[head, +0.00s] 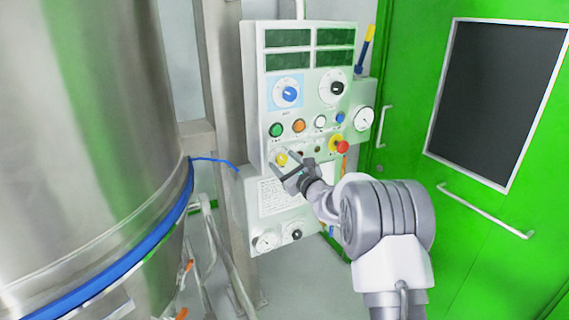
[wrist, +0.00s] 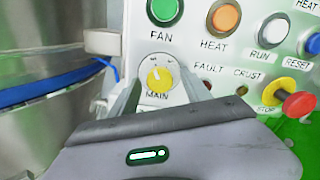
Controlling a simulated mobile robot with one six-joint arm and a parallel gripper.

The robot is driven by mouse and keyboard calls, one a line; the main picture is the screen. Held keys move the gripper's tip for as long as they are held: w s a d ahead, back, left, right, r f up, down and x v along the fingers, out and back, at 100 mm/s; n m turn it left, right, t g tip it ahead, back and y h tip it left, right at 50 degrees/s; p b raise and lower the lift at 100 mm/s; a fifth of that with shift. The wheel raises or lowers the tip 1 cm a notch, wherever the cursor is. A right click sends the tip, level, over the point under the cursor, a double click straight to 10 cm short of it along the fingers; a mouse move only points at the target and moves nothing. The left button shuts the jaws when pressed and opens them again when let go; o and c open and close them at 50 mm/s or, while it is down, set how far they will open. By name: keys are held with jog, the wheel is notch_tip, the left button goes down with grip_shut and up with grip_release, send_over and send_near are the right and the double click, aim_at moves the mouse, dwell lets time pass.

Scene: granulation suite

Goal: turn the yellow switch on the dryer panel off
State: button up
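The yellow switch (head: 281,159) is a small round knob low on the left of the dryer panel (head: 304,106). In the wrist view the yellow switch (wrist: 159,78) has a pale dial around it and the label MAIN below. Its pointer tilts up and to the left. My gripper (head: 291,165) is in front of the panel at the switch. In the wrist view its two fingers (wrist: 163,92) stand apart, one on each side of the switch, with nothing between them but the dial behind. Whether the fingertips touch the panel I cannot tell.
Above the switch are a green FAN button (wrist: 161,9) and an orange HEAT button (wrist: 225,17). A red STOP button (wrist: 298,104) on yellow sticks out at the right. A large steel vessel (head: 85,130) stands left, and a green door (head: 480,200) right.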

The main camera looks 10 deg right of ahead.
jog(key=shift+s, duration=0.1)
jog(key=p+v, duration=0.2)
jog(key=v, duration=1.5)
jog(key=shift+p, duration=0.4)
jog(key=shift+s, duration=0.1)
